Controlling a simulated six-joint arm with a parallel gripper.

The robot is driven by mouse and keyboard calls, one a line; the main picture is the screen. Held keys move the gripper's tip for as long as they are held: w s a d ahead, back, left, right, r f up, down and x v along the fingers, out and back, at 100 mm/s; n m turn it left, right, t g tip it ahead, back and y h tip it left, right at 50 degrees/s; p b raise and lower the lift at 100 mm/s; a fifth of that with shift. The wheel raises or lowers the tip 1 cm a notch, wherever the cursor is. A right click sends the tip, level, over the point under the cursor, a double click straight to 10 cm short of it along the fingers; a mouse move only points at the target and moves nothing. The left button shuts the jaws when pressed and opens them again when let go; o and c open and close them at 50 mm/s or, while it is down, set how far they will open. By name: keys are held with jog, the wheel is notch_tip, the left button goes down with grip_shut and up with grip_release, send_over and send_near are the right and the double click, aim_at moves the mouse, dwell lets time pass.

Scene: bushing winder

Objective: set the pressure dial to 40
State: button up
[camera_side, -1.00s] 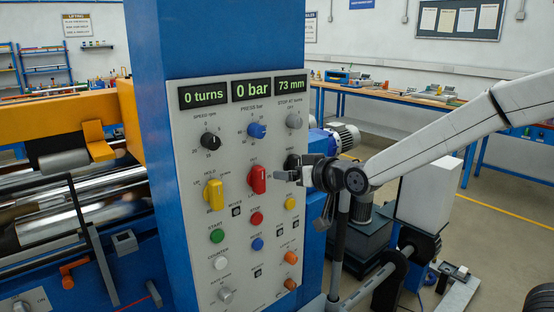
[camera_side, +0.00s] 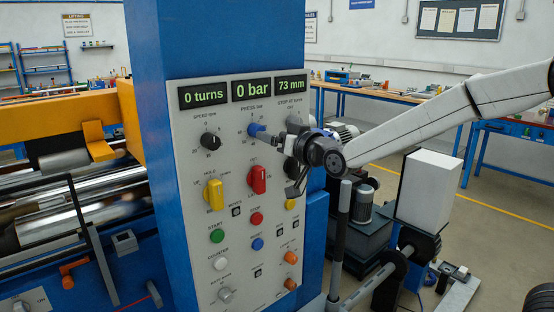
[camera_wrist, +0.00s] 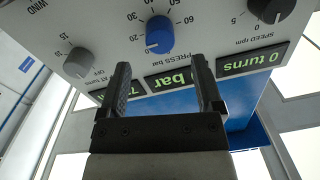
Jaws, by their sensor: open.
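The pressure dial is a blue knob (camera_side: 256,130) labelled PRESS bar on the grey panel, below the green display (camera_side: 251,89) that reads 0 bar. My gripper (camera_side: 276,139) is close to the knob from the right in the side view. In the wrist view the blue knob (camera_wrist: 159,35) sits just beyond and between the fingertips, with scale numbers 20 to 60 around it. My gripper (camera_wrist: 160,72) is open there, its two dark fingers apart with nothing between them.
The black speed knob (camera_side: 209,141) is to the left. The grey stop knob (camera_wrist: 79,62) sits beside the blue one in the wrist view. The red knob (camera_side: 257,179) and yellow knob (camera_side: 213,194) lie below, with several buttons under them. Other displays read 0 turns and 73 mm.

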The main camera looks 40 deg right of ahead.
jog(key=shift+w, duration=2.6)
grip_shut()
